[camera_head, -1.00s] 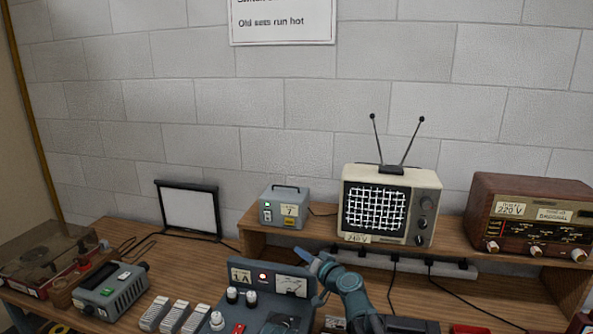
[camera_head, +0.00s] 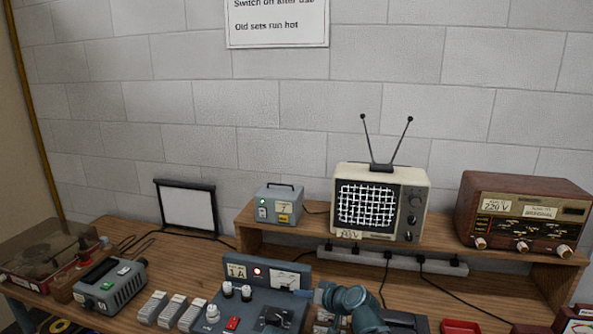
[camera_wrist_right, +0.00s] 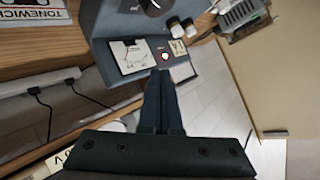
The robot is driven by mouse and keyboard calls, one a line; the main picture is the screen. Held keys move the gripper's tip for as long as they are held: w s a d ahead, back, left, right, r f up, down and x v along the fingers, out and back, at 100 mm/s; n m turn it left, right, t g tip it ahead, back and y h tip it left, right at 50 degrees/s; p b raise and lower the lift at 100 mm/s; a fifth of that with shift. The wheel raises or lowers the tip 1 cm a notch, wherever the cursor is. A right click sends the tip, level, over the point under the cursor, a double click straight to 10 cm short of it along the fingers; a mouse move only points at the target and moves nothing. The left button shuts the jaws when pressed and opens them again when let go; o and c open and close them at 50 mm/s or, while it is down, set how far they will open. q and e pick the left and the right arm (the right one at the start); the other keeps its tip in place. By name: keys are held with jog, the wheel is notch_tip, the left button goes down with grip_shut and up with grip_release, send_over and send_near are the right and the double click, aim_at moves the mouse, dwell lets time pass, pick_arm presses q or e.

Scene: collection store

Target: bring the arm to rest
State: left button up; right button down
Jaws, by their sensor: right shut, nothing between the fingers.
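Whether the fingers touch the panel I cannot tell. My left gripper is not in view.
A television (camera_head: 380,203) with a white grid on its screen, a small grey box (camera_head: 279,207) and a wooden radio (camera_head: 524,213) stand on the raised shelf. A power strip (camera_head: 395,260) with cables runs below. A grey device (camera_head: 110,287) and a record player (camera_head: 45,262) stand at left.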

jog(key=s+d+f+m+g+h, duration=0.1)
jog(key=s+d+f+g+h, duration=0.4)
jog(key=s+d, duration=0.4)
jog(key=s+d+f+m+g+h, duration=0.1)
jog(key=s+d+f+g+h, duration=0.2)
jog(key=s+d+f, duration=0.6)
jog(key=s+a+r+n, duration=0.1)
jog(key=s+a+n, duration=0.1)
jog(key=s+a, duration=0.2)
jog(key=s+a+r+n+g+h, duration=0.1)
jog(key=s+a+n, duration=0.1)
jog(key=a, duration=0.7)
jog(key=shift+s+a+r, duration=0.35)
jog(key=shift+s+r, duration=0.05)
jog(key=shift+s, duration=0.45)
